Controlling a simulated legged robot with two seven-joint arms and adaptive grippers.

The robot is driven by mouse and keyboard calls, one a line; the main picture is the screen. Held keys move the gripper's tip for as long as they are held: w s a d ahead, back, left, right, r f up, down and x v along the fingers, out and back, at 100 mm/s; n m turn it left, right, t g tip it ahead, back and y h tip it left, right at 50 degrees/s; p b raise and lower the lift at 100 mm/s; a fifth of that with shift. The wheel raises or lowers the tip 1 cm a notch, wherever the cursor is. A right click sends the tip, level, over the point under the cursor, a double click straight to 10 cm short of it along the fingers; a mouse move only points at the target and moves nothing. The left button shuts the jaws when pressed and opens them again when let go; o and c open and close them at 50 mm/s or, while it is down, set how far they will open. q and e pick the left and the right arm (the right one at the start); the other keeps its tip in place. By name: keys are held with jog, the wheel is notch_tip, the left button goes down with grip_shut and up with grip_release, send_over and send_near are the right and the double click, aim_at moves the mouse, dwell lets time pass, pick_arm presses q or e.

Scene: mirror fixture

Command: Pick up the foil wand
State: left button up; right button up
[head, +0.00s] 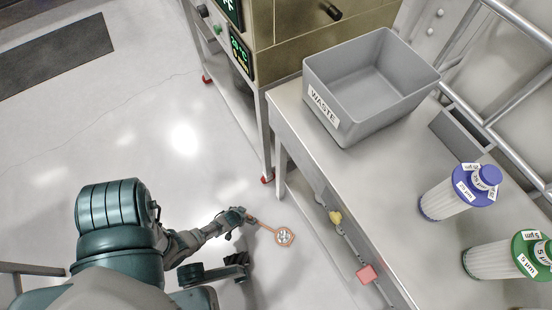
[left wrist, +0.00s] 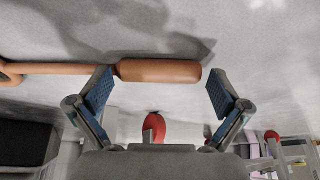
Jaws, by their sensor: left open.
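The foil wand is an orange stick with a flat hexagonal head (head: 284,237) that carries silvery foil, seen below the bench edge in the head view. In the left wrist view its thick orange handle (left wrist: 158,70) lies crosswise at the fingertips, and its thinner shaft runs off to the left. My left gripper (head: 240,214) is at the handle end of the wand. In the left wrist view this gripper (left wrist: 163,88) is open, one finger on each side of the handle; contact cannot be told. What supports the wand is not clear.
A metal bench (head: 345,178) on the right holds a grey waste bin (head: 345,135), a blue-capped jar (head: 452,199) and a green-capped jar (head: 492,261). A cabinet with displays (head: 290,38) stands behind. Red caster (left wrist: 153,130) is close below the gripper. Floor at left is open.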

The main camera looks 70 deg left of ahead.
pick_arm(q)
jog(key=shift+d+r, duration=0.1)
jog(key=shift+r, duration=0.1)
jog(key=c, duration=0.9)
